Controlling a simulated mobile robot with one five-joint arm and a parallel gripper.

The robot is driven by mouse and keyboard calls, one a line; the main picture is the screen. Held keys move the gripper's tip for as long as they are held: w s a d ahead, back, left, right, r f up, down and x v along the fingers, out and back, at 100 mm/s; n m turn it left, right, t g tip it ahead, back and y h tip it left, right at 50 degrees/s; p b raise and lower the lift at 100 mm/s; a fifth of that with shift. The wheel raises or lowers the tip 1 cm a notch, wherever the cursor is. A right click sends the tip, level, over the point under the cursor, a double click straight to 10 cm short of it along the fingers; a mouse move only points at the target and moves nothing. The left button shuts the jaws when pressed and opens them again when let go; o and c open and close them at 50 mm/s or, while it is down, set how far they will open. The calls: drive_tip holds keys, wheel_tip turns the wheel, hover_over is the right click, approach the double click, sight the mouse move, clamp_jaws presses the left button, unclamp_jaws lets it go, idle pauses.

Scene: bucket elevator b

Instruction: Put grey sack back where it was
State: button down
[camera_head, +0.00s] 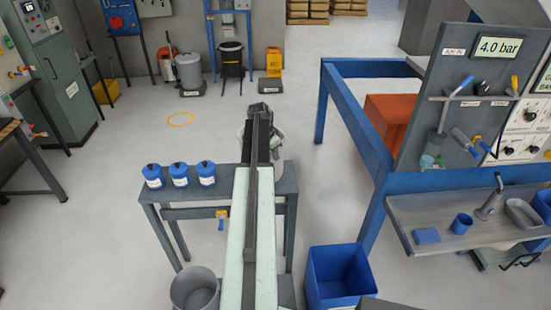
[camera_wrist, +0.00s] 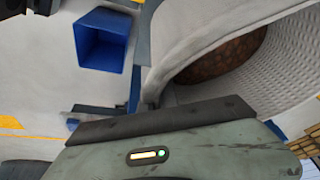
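The grey sack (camera_wrist: 225,45) fills the upper right of the wrist view, very close to the camera. It has pale woven cloth, and its open mouth shows brown contents (camera_wrist: 222,62). Its rim narrows down to the dark jaw edge of my gripper (camera_wrist: 150,105), which appears shut on the cloth; the fingertips are largely hidden. In the head view my gripper (camera_head: 262,118) is at the far end of my outstretched arm, beyond the grey bench. The sack (camera_head: 279,135) shows there only as a small pale patch beside the arm, mostly hidden.
A blue bin (camera_head: 338,277) and grey bucket (camera_head: 195,290) stand on the floor. A yellow ring (camera_head: 180,119) marks open floor. A blue frame (camera_head: 322,105) is at right.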

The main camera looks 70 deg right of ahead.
sight(275, 163)
wheel_tip(275, 163, down, 4)
drive_tip(key=b, duration=0.3)
drive_tip(key=shift+r, duration=0.3)
drive_tip(key=shift+f, duration=0.15)
drive_tip(key=c, duration=1.6)
unclamp_jaws()
drive_tip(key=shift+a, duration=0.1)
drive_tip(key=p+v, duration=1.2)
drive_tip(key=shift+s+r, duration=0.1)
drive_tip(key=shift+r, duration=0.15)
drive_tip(key=shift+f, duration=0.1)
